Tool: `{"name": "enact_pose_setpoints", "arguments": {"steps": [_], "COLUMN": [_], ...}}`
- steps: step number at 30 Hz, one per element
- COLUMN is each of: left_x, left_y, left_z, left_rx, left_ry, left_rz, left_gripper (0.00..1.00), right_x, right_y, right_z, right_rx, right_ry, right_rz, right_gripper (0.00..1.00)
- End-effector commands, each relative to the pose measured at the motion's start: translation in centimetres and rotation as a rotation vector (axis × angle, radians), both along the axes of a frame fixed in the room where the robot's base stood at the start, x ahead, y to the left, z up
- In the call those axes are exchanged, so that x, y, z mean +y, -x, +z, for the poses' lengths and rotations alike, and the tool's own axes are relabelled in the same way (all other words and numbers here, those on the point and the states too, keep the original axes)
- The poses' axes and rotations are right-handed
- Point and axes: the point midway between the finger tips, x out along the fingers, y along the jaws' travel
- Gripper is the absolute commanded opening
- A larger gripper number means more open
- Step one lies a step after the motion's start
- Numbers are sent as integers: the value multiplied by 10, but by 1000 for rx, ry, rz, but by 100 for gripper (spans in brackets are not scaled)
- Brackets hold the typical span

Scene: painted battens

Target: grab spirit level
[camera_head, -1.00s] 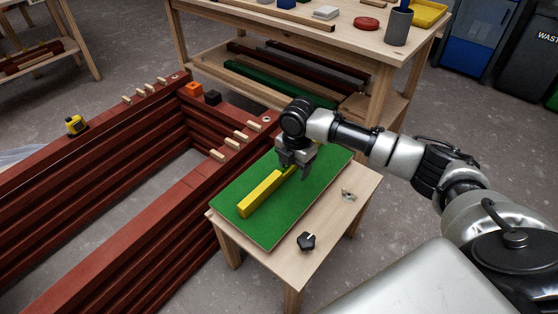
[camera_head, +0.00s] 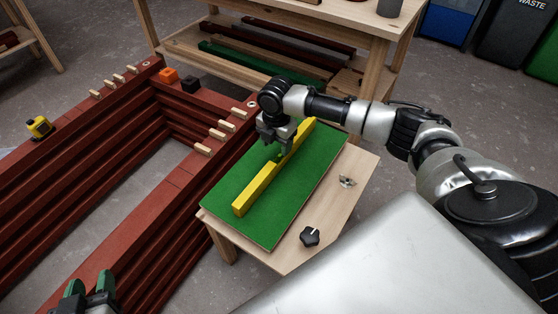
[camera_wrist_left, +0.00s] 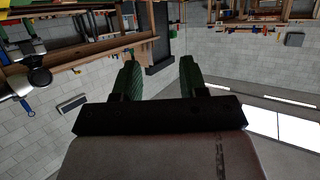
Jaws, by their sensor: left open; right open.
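The spirit level, a long yellow bar (camera_head: 257,191), lies diagonally on the green mat (camera_head: 301,187) of the small wooden table. Both its ends show. My right gripper (camera_head: 277,152) points down over the mat at the left side of the level's middle. It is open and holds nothing; its fingertips are small here, and I cannot tell if they touch the level. My left gripper (camera_head: 91,288) is at the bottom left, far from the level. In the left wrist view its two green fingers (camera_wrist_left: 160,78) are apart with nothing between them.
A dark red batten frame (camera_head: 190,172) with wooden pegs stands left of the table. A black knob (camera_head: 310,236) and a metal piece (camera_head: 347,181) lie on the table's bare right side.

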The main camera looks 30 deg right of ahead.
Motion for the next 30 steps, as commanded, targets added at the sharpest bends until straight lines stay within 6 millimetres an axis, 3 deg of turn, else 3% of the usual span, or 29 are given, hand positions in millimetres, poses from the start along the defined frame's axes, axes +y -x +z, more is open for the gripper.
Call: {"name": "enact_pose_setpoints", "arguments": {"steps": [5,19,30], "left_x": [-3,-16,-17], "left_y": [-5,-14,-13], "left_z": [8,66,75], "left_rx": [-80,-532,-591], "left_ry": [19,135,151], "left_rz": [-6,-33,-37], "left_gripper": [43,43,43], "right_x": [-1,-4,-4], "right_y": [2,6,6], "right_z": [-9,-49,-53], "right_rx": [1,1,1], "right_ry": [0,0,1], "right_rz": [0,0,1], "right_gripper": [57,57,57]}}
